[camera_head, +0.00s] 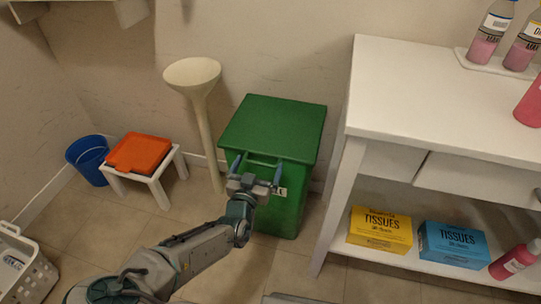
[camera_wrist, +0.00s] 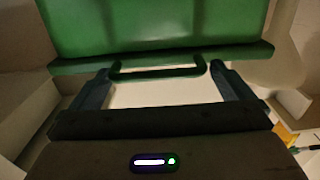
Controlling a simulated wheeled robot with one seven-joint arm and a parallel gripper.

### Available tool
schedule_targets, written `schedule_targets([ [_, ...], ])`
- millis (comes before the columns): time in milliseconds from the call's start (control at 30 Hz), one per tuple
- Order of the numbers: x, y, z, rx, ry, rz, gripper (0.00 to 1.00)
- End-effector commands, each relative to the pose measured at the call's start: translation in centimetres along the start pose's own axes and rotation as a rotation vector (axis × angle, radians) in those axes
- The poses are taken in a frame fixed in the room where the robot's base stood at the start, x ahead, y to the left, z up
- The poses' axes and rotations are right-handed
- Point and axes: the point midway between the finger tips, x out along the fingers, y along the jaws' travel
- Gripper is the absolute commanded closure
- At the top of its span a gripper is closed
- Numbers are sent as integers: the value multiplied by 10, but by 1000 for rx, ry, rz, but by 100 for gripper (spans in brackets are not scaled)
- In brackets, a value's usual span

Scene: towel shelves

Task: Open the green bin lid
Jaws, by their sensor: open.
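The green bin (camera_head: 292,208) stands on the floor against the wall, left of the white table. Its green lid (camera_head: 273,126) lies flat and closed on top. A green handle (camera_head: 263,160) sticks out from the lid's front edge; the handle also shows in the wrist view (camera_wrist: 158,72). My gripper (camera_head: 257,162) is open at the bin's front, with one finger near each end of the handle. In the wrist view my gripper (camera_wrist: 158,75) has its fingertips just outside the handle's two ends. Whether they touch it I cannot tell.
The white table (camera_head: 408,112) with bottles on top and tissue boxes below stands close to the bin's right. A cream pedestal (camera_head: 201,110) stands close on its left. A white stool (camera_head: 150,178) with an orange towel and a blue bucket (camera_head: 88,160) are farther left.

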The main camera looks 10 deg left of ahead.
Motion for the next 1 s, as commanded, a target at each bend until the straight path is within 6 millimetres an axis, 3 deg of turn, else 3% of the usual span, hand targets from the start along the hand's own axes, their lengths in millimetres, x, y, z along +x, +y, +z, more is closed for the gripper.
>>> schedule_targets([
  [433, 11, 9, 0, 1, -1, 18, 0],
  [467, 12, 9, 0, 1, -1, 19, 3],
  [633, 12, 10, 0, 0, -1, 20, 49],
  [1000, 9, 4, -16, 1, -34, 8, 49],
])
